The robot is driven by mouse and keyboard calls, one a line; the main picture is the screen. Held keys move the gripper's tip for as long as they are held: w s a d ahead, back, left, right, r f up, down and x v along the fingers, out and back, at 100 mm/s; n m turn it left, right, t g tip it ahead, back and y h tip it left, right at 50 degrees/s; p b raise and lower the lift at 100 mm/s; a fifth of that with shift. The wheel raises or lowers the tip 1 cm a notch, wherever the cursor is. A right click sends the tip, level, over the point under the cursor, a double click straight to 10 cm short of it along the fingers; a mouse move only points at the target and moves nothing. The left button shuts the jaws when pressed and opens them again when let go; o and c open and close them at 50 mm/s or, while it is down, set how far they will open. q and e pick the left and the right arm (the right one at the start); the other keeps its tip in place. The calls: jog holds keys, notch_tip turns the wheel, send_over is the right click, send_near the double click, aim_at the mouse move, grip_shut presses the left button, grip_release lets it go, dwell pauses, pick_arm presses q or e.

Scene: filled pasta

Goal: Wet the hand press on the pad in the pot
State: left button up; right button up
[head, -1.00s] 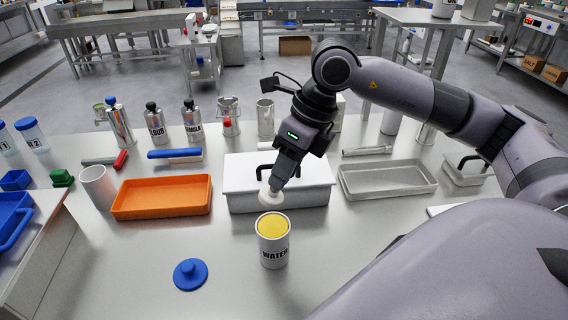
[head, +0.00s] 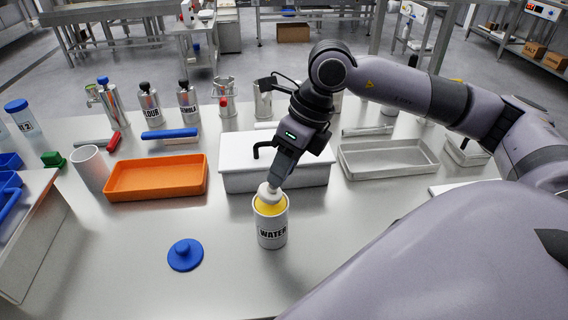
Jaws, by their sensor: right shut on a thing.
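The pot (head: 272,232), a white cylinder marked WATER, stands upright on the metal table. Its yellow pad (head: 261,207) shows inside the rim. My right gripper (head: 280,180) points down over the pot, shut on the white hand press (head: 269,194). The lower end of the press is at the pot's mouth, over the yellow pad. It looks to be at the pad, but I cannot tell if it presses in. The fingertips are partly hidden by the gripper's own body. My left gripper is not in view.
An orange tray (head: 156,190) is to the left and a grey tray (head: 385,174) to the right. A blue knobbed lid (head: 185,256) lies front left. The table around the pot's front is clear.

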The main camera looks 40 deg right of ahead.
jog(key=shift+s+f+b, duration=0.1)
jog(key=shift+f+b, duration=0.6)
dwell(2.0)
jog(key=shift+r+p, duration=2.45)
jog(key=shift+r, duration=1.2)
jog(key=shift+f, duration=0.1)
